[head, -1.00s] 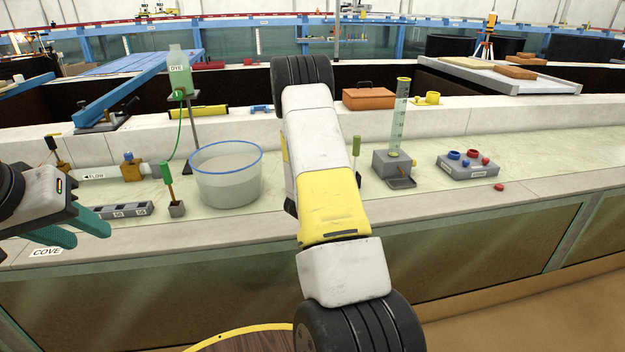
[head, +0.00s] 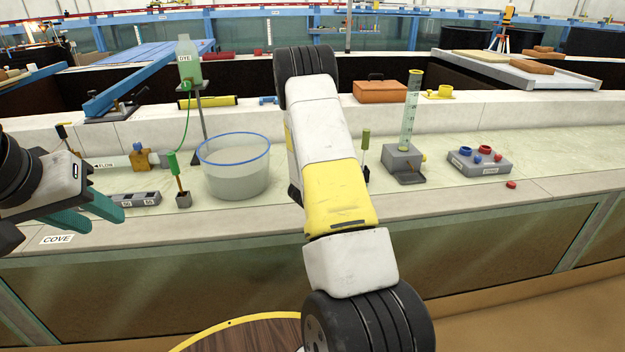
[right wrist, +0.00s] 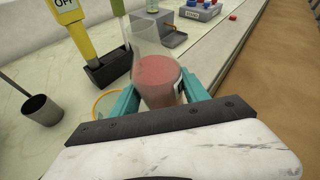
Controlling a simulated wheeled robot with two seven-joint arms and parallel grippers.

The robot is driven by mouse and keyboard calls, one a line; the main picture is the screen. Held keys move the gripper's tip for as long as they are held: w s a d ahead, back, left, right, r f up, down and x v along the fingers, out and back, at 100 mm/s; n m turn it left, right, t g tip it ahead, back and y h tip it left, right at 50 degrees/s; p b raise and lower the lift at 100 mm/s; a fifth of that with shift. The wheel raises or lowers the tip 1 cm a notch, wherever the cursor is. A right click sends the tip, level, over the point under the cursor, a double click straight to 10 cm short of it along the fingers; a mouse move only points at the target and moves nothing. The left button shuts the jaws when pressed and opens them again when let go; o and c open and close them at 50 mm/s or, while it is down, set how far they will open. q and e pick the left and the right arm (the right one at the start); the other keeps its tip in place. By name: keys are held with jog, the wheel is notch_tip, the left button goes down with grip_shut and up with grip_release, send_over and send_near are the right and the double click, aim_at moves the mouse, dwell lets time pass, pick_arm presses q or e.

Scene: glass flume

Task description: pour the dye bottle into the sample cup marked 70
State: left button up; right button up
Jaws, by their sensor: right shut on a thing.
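In the right wrist view my right gripper (right wrist: 158,98) is shut on a clear vessel (right wrist: 155,50) holding pink-red liquid, slightly tilted in the picture. A label at its right side is mostly hidden. An orange-rimmed round thing (right wrist: 103,104) shows partly behind the left finger. In the head view my right arm hides that gripper and vessel. My left gripper (head: 105,221) is open and empty above the ledge at the left. A greenish bottle labelled DYE (head: 188,68) stands on a stand. I cannot make out a cup marked 70.
A blue-rimmed tub (head: 235,180) stands on the ledge, left of my right arm. A grey labelled block (head: 140,199) is near my left gripper. A graduated cylinder (head: 410,115) and a grey box with red and blue knobs (head: 480,163) stand right.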

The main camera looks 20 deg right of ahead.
jog(key=shift+w+a+r+n+g+h, duration=0.2)
jog(key=shift+w+n+g+h, duration=0.15)
jog(key=shift+n, duration=0.25)
jog(key=shift+w+r+n+g, duration=0.1)
jog(key=shift+r+n+g, duration=0.25)
jog(key=shift+r+n, duration=0.25)
jog(key=shift+w+a+r+n+g+h, duration=0.1)
jog(key=shift+w+a+n+g+h, duration=0.15)
jog(key=shift+n+h, duration=0.3)
jog(key=shift+d, duration=0.1)
jog(key=shift+s+n+g+h, duration=0.15)
jog(key=shift+n+g+h, duration=0.15)
jog(key=shift+n, duration=0.35)
dwell(0.5)
jog(key=shift+s+d+r+n, duration=0.15)
jog(key=shift+s+d+n, duration=0.1)
jog(key=shift+n, duration=0.35)
dwell(1.9)
jog(key=shift+s+n+g+h+p, duration=0.2)
jog(key=shift+n+g+h+p, duration=0.15)
jog(key=shift+n+h, duration=0.3)
dwell(1.8)
